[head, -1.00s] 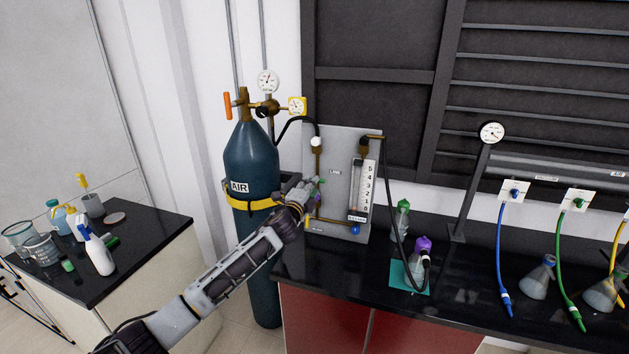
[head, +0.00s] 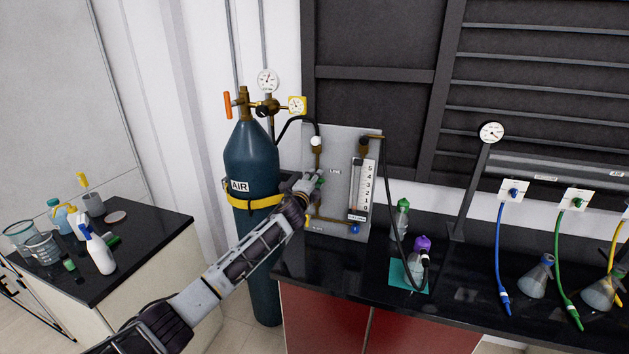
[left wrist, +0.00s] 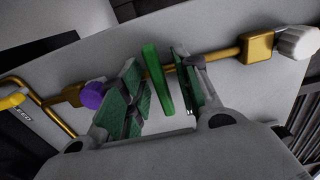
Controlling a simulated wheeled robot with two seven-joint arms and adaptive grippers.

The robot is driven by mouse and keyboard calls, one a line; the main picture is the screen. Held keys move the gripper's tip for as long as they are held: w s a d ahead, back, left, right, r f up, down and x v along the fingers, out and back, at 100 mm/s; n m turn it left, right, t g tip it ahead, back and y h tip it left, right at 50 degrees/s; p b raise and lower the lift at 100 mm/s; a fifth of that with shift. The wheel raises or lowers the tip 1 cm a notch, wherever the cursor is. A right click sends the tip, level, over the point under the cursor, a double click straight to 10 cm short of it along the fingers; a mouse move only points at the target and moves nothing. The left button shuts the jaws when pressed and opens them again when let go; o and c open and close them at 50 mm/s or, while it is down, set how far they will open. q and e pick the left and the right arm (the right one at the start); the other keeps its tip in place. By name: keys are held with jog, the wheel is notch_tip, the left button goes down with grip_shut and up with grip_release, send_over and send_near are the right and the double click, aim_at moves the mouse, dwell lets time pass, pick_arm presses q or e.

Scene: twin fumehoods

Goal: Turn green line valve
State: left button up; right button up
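The green line valve handle (left wrist: 157,80) is a flat green bar on a brass pipe (left wrist: 215,57) on the grey panel. In the left wrist view it stands between the two fingers of my left gripper (left wrist: 160,88), with a small gap visible on each side. The left gripper is open around the handle. In the head view my left gripper (head: 311,184) is at the panel's left pipe, and only a bit of the green handle (head: 320,181) shows past the fingers. My right gripper is not in view.
A purple knob (left wrist: 92,94) and a white knob (left wrist: 297,43) sit on the same pipe. The grey panel (head: 338,145) also bears a flow meter (head: 362,188) and a blue knob (head: 355,229). The AIR cylinder (head: 250,160) stands close left of the panel.

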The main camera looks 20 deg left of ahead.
pick_arm(q)
grip_shut()
